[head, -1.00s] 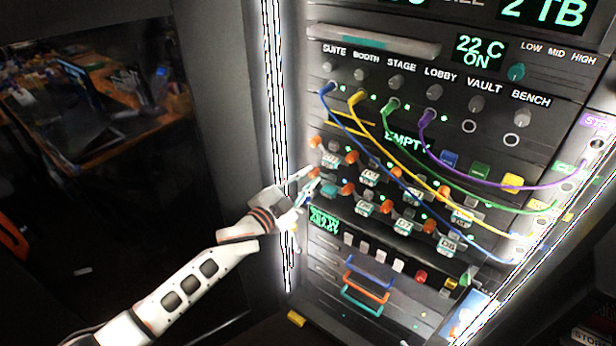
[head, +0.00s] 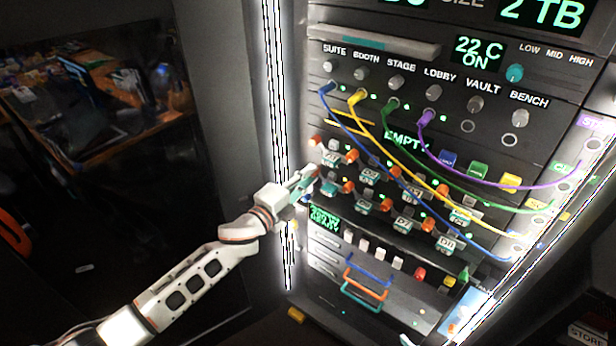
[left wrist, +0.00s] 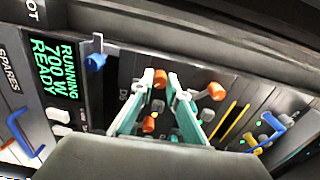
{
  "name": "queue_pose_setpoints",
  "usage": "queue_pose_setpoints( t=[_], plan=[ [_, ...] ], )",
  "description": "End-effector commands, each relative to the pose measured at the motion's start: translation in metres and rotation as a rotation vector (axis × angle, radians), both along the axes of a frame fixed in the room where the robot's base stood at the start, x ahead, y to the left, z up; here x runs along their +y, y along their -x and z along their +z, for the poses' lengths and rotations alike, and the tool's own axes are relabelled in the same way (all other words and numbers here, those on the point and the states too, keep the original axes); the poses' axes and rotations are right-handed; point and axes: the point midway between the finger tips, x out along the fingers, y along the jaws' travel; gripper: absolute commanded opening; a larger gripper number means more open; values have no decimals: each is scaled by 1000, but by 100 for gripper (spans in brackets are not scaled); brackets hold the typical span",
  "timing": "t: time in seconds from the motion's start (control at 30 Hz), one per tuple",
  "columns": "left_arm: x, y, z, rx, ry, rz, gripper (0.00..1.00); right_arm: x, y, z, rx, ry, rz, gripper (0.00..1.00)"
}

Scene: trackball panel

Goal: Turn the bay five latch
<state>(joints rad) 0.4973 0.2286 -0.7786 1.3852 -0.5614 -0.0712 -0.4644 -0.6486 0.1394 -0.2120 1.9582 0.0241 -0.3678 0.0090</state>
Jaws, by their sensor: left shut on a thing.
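The bay five latch is a small orange-ended handle (left wrist: 160,79) at the left end of the lower row of drive bays. My left gripper (head: 312,176) reaches it from the left. In the left wrist view its two teal-edged fingers (left wrist: 161,84) stand on either side of the orange end, shut on it. The gripper hides most of the latch in the head view. The bay's teal-and-white front (head: 328,189) shows just right of the fingertips. My right gripper is in neither view.
Other orange latches stand close by, including one above (head: 316,141) and one to the right (head: 348,187). Blue (head: 370,150), yellow and green cables hang across the bays. A green-lit display (head: 324,218) and several switches sit below.

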Motion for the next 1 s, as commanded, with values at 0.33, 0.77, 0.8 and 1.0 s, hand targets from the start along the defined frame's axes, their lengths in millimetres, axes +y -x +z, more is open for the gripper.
queue_pose_setpoints(
  t=[0.33,0.77,0.8,1.0],
  plan=[
    [0,0,-2,-19,-32,0,0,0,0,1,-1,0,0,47],
    [0,0,-1,-20,-30,0,32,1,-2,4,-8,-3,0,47],
    [0,0,-1,-20,-30,0,32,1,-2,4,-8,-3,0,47],
    [1,0,-1,-20,-29,0,32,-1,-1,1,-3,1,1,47]
  ],
)
